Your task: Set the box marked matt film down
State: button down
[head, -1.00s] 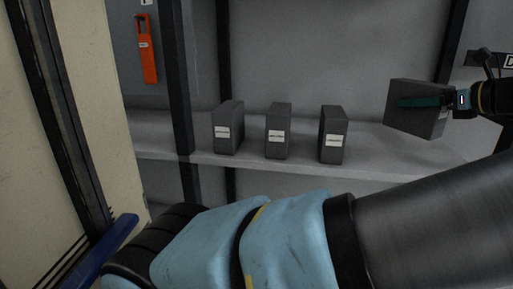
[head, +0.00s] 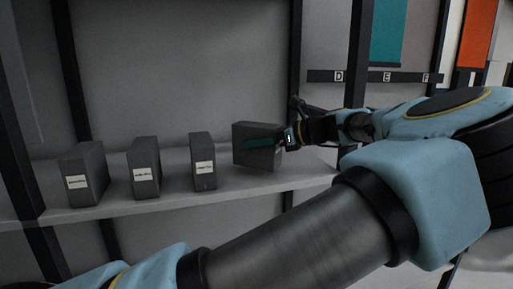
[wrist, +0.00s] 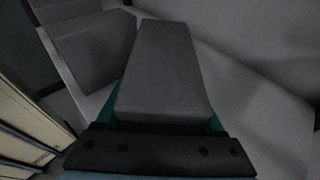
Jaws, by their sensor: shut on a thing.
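My gripper (head: 262,144) is shut on a dark grey box (head: 254,160) at the right end of a row on the shelf (head: 140,212). One teal finger lies across the box's side. The box looks close to upright, low over or on the shelf; I cannot tell whether its base touches. Its label is not visible, so I cannot read whether it is matt film. In the wrist view the held box (wrist: 167,75) sticks out between the teal fingers, with the shelf (wrist: 250,100) beside it.
Three similar grey boxes with small unreadable white labels stand to the left: a near one (head: 204,150), a middle one (head: 145,182) and a far-left one (head: 83,160). A narrow gap separates the held box from the nearest. A dark post (head: 358,55) stands right.

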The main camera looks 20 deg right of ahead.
jog(key=shift+f, duration=1.25)
grip_release()
jog(key=b+v, duration=0.2)
jog(key=v, duration=1)
jog(key=shift+r, duration=0.2)
